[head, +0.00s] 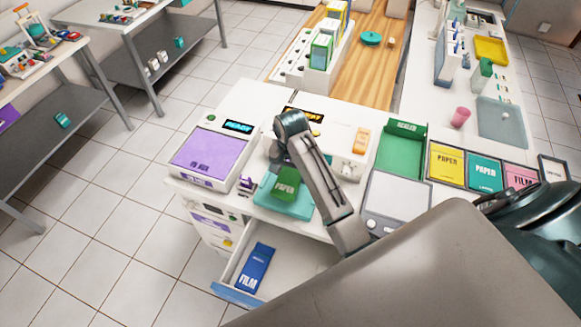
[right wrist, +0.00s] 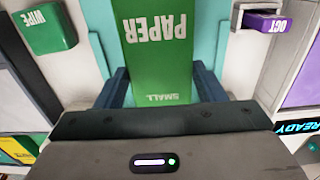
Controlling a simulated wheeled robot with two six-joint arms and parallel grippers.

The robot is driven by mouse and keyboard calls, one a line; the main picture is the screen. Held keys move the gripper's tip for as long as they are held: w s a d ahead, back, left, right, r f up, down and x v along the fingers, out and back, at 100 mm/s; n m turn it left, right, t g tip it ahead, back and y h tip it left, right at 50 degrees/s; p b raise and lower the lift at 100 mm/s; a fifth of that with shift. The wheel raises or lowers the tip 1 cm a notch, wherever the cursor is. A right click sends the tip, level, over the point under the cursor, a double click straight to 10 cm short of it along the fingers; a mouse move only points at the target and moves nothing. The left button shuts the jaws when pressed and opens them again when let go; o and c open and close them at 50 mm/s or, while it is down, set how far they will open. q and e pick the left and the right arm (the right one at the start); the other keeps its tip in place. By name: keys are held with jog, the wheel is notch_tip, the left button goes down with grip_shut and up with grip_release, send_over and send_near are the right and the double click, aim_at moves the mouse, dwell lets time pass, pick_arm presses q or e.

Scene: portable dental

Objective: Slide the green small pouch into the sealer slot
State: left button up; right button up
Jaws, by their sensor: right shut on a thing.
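The green small pouch, lettered PAPER and SMALL, shows in the right wrist view (right wrist: 158,50) and in the head view (head: 286,184). My right gripper (right wrist: 160,85) is shut on it, with a dark blue finger at each side. In the head view the pouch is over a teal pad (head: 305,207) at the front of the white counter; I cannot tell whether they touch. A white machine with an orange display (head: 303,115) stands just behind. The sealer slot cannot be made out clearly; my arm covers part of that area. My left gripper is not in view.
A purple-topped device (head: 206,153) stands left of the pouch. An open drawer (head: 228,291) below holds a blue FILM pouch (head: 255,268). To the right are a green tray (head: 402,157) and yellow (head: 447,165), teal and pink pouches. A green WIPE box (right wrist: 45,28) is near my gripper.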

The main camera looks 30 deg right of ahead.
jog(key=shift+f, duration=1.85)
jog(key=shift+w+d+f, duration=0.1)
jog(key=shift+f, duration=0.05)
jog(key=shift+w+d, duration=1.45)
jog(key=shift+d, duration=0.15)
jog(key=shift+f, duration=0.1)
jog(key=o, duration=1.1)
